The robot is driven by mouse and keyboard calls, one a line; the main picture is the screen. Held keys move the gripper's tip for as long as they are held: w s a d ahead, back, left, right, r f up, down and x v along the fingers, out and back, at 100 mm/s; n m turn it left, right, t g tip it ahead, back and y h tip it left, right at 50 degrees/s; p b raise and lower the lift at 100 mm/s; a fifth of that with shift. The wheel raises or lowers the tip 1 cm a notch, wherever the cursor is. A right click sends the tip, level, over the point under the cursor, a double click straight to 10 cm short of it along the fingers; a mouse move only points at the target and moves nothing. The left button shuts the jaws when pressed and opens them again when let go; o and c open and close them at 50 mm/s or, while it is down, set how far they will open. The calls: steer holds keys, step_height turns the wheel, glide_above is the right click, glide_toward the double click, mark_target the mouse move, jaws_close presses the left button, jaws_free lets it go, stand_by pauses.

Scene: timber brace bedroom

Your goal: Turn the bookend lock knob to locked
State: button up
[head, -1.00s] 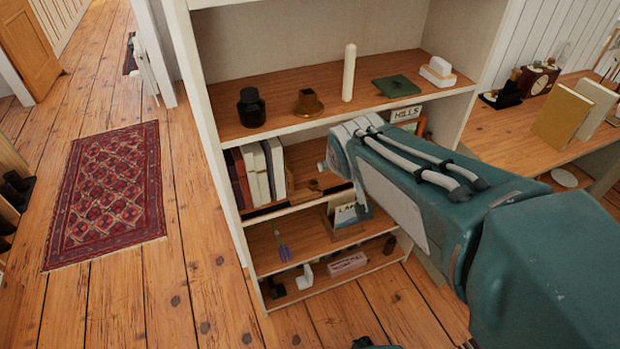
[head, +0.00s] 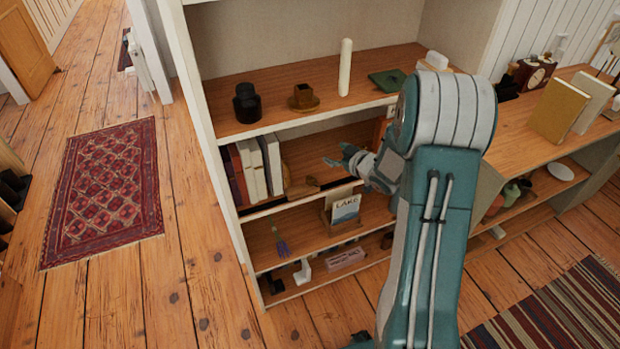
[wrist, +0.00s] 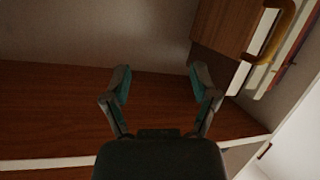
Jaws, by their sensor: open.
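A small brown wooden bookend (head: 302,188) stands on the second shelf, just right of a row of books (head: 258,168). Its lock knob is too small in the head view to tell which way it points. In the wrist view a wooden block, seemingly the bookend (wrist: 222,28), is at the upper right, with a curved yellow-brown piece (wrist: 275,32) beside it. My gripper (head: 338,158) is inside the same shelf bay, to the right of the bookend and apart from it. In the wrist view my gripper (wrist: 158,72) is open, with nothing between its fingers.
The upper shelf (head: 330,80) above my gripper holds a black jar (head: 247,103), a brass piece (head: 303,97) and a white cylinder (head: 345,67). A "LAKE" card (head: 345,210) stands on the shelf below. Floor left of the bookcase is clear up to the red rug (head: 105,190).

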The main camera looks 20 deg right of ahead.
step_height(320, 180, down, 6)
steer(key=s+y, duration=0.2)
steer(key=y, duration=0.1)
steer(key=t+y, duration=0.1)
steer(key=y, duration=0.3)
glide_toward(311, 177)
steer(key=shift+n, duration=0.4)
steer(key=x, duration=1)
steer(key=shift+a+f, duration=0.1)
steer(key=shift+f, duration=0.3)
jaws_close()
